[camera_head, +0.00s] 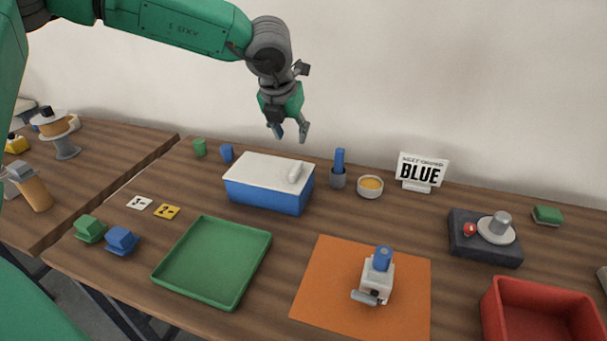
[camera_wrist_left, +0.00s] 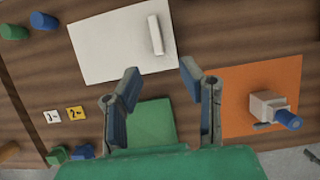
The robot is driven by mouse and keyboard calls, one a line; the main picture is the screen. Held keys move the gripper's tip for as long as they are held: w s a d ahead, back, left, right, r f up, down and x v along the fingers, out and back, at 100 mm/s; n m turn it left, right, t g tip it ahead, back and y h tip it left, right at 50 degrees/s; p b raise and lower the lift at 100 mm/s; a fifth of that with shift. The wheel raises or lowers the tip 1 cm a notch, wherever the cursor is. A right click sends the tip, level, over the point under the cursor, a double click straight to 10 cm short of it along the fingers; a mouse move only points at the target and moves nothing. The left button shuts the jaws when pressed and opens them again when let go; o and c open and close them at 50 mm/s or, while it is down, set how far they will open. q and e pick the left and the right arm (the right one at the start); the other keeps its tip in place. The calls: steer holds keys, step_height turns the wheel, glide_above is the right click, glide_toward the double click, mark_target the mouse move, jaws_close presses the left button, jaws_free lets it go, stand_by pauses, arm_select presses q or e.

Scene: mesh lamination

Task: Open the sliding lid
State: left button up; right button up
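A blue box (camera_head: 262,197) with a white sliding lid (camera_head: 262,169) stands at the back middle of the table. The lid covers the box top, and a white bar handle (camera_head: 295,172) sits near its right end. In the left wrist view the lid (camera_wrist_left: 110,47) and handle (camera_wrist_left: 156,35) lie ahead of the fingers. My left gripper (camera_head: 288,133) hangs above and behind the box, apart from the lid. Its fingers (camera_wrist_left: 156,80) are spread and nothing is between them. My right gripper is not in view.
A green tray (camera_head: 213,302) lies in front of the box. Green (camera_head: 199,147) and blue (camera_head: 227,152) cups stand behind its left side. A grey holder (camera_head: 338,181) with a blue item and a small bowl (camera_head: 370,192) stand close on the right. An orange mat (camera_head: 318,300) lies front right.

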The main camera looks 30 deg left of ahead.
arm_select(q)
steer(key=f, duration=0.1)
glide_toward(295, 167)
steer(key=shift+w+a+f, duration=0.1)
steer(key=shift+a+f, duration=0.05)
steer(key=shift+f, duration=0.45)
steer(key=shift+w+a+f, duration=0.1)
steer(key=shift+a+f, duration=0.05)
steer(key=shift+f, duration=0.45)
steer(key=x, duration=0.5)
steer(key=d+x, duration=0.1)
steer(key=x, duration=0.1)
steer(key=shift+w+f, duration=0.25)
steer(key=shift+w, duration=0.1)
steer(key=shift+a+f, duration=0.1)
steer(key=shift+a, duration=0.3)
steer(key=c, duration=0.6)
steer(key=shift+d, duration=0.1)
jaws_close()
